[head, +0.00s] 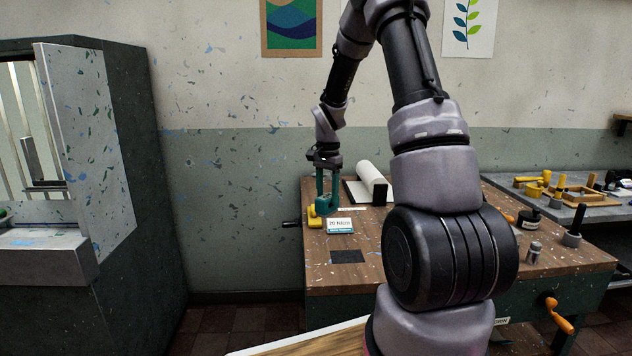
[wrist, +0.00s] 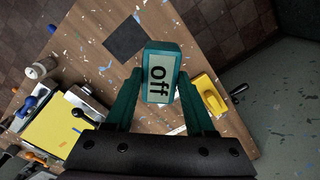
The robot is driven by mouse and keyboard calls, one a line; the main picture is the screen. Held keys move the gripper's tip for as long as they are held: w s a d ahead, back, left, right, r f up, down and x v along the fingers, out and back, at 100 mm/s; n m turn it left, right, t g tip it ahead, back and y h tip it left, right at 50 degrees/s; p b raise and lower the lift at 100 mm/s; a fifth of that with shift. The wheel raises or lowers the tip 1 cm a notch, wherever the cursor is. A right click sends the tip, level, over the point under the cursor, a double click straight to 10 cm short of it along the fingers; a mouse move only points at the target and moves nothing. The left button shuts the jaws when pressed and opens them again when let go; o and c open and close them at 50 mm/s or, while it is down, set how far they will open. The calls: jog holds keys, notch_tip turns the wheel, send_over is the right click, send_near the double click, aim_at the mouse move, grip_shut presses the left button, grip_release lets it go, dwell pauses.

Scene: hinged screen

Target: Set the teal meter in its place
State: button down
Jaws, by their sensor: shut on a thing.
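The teal meter (head: 327,204) is between the fingers of my gripper (head: 327,183), above the left part of the wooden workbench (head: 380,243). In the wrist view the meter (wrist: 160,72) shows a pale display reading "off", and my gripper's teal fingers (wrist: 160,98) are shut on its sides. I cannot tell exactly how high it is above the bench. A dark square patch (head: 348,256) lies bare on the bench, nearer the front edge; it also shows in the wrist view (wrist: 127,37), beyond the meter and to its left.
A yellow object (head: 313,217) sits beside the meter at the bench's left edge. A paper roll (head: 372,178) lies behind. Small tools and containers (head: 533,218) stand at right. Bench around the dark patch is clear.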

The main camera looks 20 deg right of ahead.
jog(key=s+d+f+m, duration=0.4)
jog(key=s+f+m, duration=0.2)
jog(key=m, duration=0.3)
jog(key=shift+s, duration=0.45)
jog(key=shift+f, duration=2.3)
jog(key=shift+f, duration=0.25)
jog(key=shift+f, duration=0.35)
jog(key=shift+f, duration=0.1)
jog(key=shift+c, duration=0.9)
grip_release()
